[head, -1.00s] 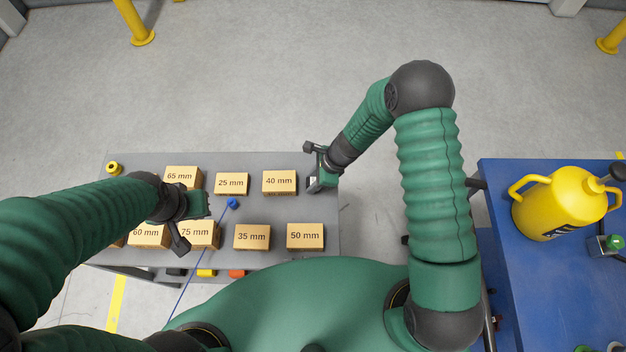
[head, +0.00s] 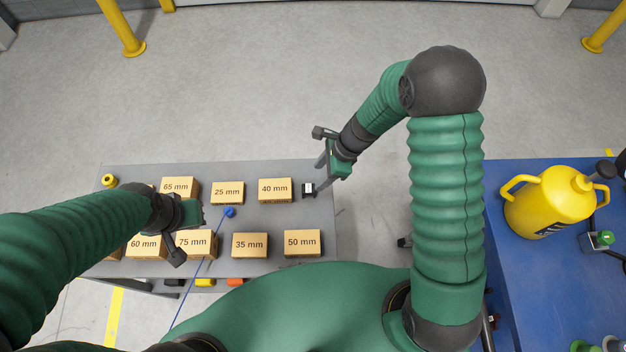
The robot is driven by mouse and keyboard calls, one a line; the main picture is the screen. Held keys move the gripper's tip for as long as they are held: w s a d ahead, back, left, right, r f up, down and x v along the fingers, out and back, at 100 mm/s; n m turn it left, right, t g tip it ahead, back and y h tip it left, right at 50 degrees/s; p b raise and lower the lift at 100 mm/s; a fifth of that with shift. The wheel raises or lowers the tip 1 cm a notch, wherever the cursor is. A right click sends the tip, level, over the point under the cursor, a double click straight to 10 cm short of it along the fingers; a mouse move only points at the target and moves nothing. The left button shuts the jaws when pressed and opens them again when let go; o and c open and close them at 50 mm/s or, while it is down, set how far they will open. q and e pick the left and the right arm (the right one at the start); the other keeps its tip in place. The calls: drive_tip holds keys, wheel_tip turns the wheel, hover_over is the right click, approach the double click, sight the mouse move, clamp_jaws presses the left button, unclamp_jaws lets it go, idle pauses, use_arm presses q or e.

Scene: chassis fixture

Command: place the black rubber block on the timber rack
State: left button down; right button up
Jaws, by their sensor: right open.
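A small black block (head: 308,190) with a white mark on one face sits at the right end of the grey rack top (head: 270,215), just right of the timber piece marked 40 mm (head: 275,190). I take it for the rubber block. My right gripper (head: 321,174) is open, up and to the right of the block, apart from it. My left gripper (head: 184,222) hangs over the left half of the rack, near the 75 mm piece (head: 196,244). Whether its jaws are open is unclear.
Several labelled timber pieces stand in two rows on the rack. A blue knob (head: 229,212) with a thin blue line lies between the rows. A blue table (head: 510,260) with a yellow jug (head: 548,205) stands at the right.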

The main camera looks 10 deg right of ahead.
drive_tip(key=s+d+r+n+t+h, duration=0.1)
drive_tip(key=s+r+n, duration=0.4)
drive_tip(key=n, duration=0.5)
drive_tip(key=s+d+r+n+h, duration=0.3)
drive_tip(key=s+d+r+n, duration=0.3)
drive_tip(key=n, duration=0.4)
drive_tip(key=shift+r+t+h, duration=0.3)
drive_tip(key=shift+r+t, duration=0.1)
drive_tip(key=shift+r, duration=0.35)
drive_tip(key=shift+s, duration=0.1)
